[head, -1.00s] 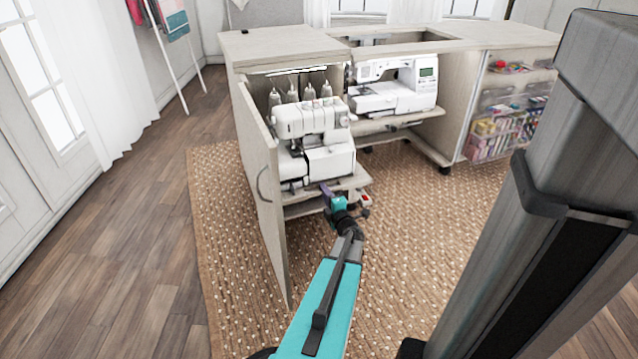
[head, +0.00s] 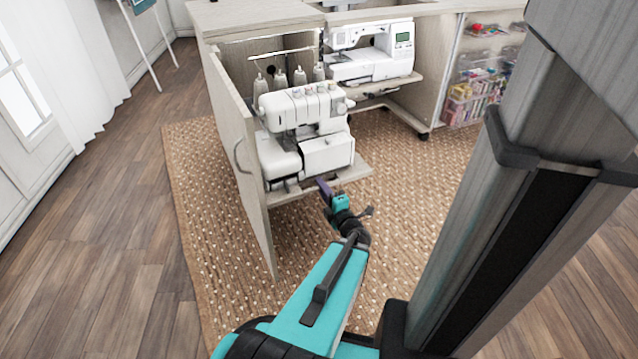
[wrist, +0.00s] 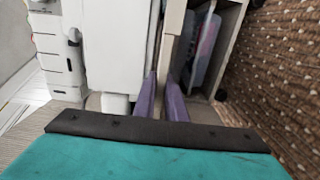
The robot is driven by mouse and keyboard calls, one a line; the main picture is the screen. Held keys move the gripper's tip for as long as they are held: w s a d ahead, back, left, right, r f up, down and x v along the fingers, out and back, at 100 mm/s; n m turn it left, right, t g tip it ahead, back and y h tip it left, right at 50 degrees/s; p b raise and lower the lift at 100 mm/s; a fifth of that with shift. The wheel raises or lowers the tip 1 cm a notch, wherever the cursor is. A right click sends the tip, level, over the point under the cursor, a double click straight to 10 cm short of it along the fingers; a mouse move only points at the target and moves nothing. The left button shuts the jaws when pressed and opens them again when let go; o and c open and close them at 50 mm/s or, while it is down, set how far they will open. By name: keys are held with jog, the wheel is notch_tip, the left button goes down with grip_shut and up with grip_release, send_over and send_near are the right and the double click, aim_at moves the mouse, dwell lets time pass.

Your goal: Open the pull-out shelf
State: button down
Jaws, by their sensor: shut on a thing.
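The pull-out shelf (head: 350,172) is a pale wood board that juts out of the left bay of the sewing cabinet (head: 268,20). A white serger (head: 300,145) with several thread cones stands on it. My gripper (head: 321,183) is at the shelf's front edge, with its purple fingers either side of the board. In the wrist view, the purple fingers (wrist: 162,88) are shut on a pale strip, the shelf edge (wrist: 171,40), beside the white serger body (wrist: 112,45). The exact contact at the fingertips is hard to see.
The cabinet door (head: 238,150) stands open to the left of the shelf. A white sewing machine (head: 372,58) sits on another shelf to the right. Clear bins (head: 478,85) fill the right side. The woven rug (head: 205,230) in front is bare.

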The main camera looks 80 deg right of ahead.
dwell(0.3)
jog(key=c, duration=1.8)
grip_release()
jog(key=shift+a, duration=0.1)
jog(key=p+v, duration=0.7)
jog(key=v, duration=0.6)
jog(key=shift+s+a+p, duration=0.25)
jog(key=shift+p, duration=0.15)
jog(key=shift+s, duration=0.1)
